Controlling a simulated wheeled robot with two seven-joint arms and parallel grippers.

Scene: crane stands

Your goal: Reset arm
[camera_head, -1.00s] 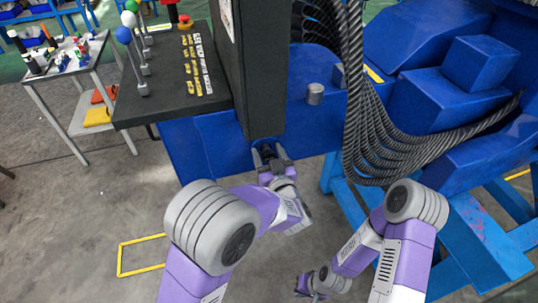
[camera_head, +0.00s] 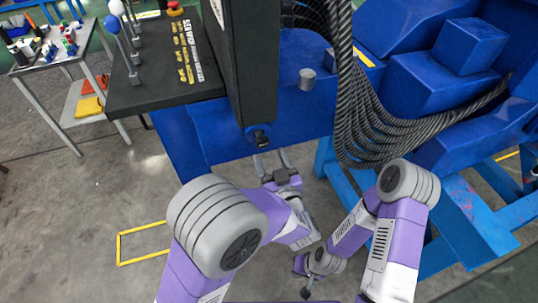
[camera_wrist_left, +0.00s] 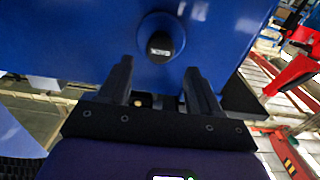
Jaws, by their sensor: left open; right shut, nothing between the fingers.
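My left gripper (camera_head: 272,162) is open and empty in the head view, just below a black round knob (camera_head: 259,138) on the blue machine body. In the left wrist view its two dark fingers (camera_wrist_left: 158,80) stand apart, and the knob (camera_wrist_left: 160,40) shows beyond them, apart from the fingertips. My right gripper (camera_head: 305,292) is low in the head view, pointing down over the floor beside the left forearm. It is shut with nothing in it.
The blue machine (camera_head: 285,105) stands in front, with a black control panel (camera_head: 165,75) with levers at upper left. Thick black cables (camera_head: 365,130) hang at right. A small table (camera_head: 50,50) stands far left. The grey floor at lower left is clear, with a yellow outline (camera_head: 120,250).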

